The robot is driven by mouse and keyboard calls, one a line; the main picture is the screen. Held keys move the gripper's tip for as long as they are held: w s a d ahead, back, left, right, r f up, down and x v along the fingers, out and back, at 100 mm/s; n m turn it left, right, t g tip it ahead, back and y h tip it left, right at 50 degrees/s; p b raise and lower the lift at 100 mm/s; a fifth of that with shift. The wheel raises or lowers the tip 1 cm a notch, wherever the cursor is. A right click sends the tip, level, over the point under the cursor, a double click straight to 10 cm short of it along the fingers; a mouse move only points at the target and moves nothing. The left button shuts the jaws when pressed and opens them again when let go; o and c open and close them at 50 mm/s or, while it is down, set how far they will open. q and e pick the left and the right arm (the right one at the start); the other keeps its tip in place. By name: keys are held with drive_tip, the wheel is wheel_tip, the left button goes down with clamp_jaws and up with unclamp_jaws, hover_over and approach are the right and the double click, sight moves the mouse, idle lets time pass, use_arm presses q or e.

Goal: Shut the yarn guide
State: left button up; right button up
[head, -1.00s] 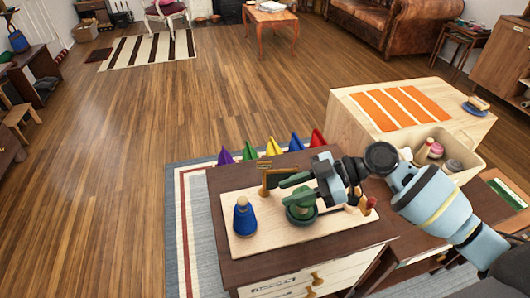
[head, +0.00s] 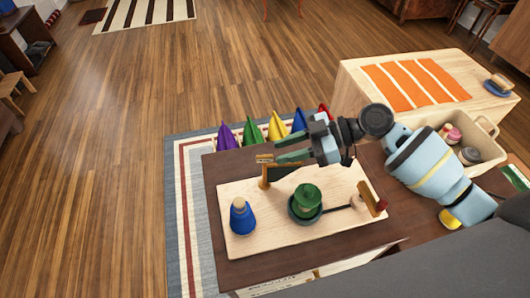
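A pale wooden board (head: 240,248) lies on the dark brown cabinet top (head: 222,172). A brown post with a crossbar and small label (head: 265,172) stands at its back edge. A green spool (head: 307,197) sits in a dark green dish at the middle. A dark rod (head: 338,208) runs right from the dish towards a wooden and red upright piece (head: 372,199). I cannot tell for sure which part is the yarn guide. My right gripper (head: 278,149) is open and empty, with its fingers pointing left near the post's top and hiding part of it. My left gripper is not in view.
A blue cone with a wooden knob (head: 243,217) stands at the board's left. Several coloured cones (head: 250,131) stand behind the cabinet. A beige bin with yarn spools (head: 487,151) and a light wood table with an orange striped mat (head: 350,75) are to the right.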

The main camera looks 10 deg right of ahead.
sight(267, 156)
drive_tip(key=p+x, duration=0.1)
drive_tip(key=x, duration=0.4)
drive_tip(key=shift+w+a, duration=0.1)
drive_tip(key=shift+a, duration=0.25)
drive_tip(key=shift+f, duration=0.1)
clamp_jaws()
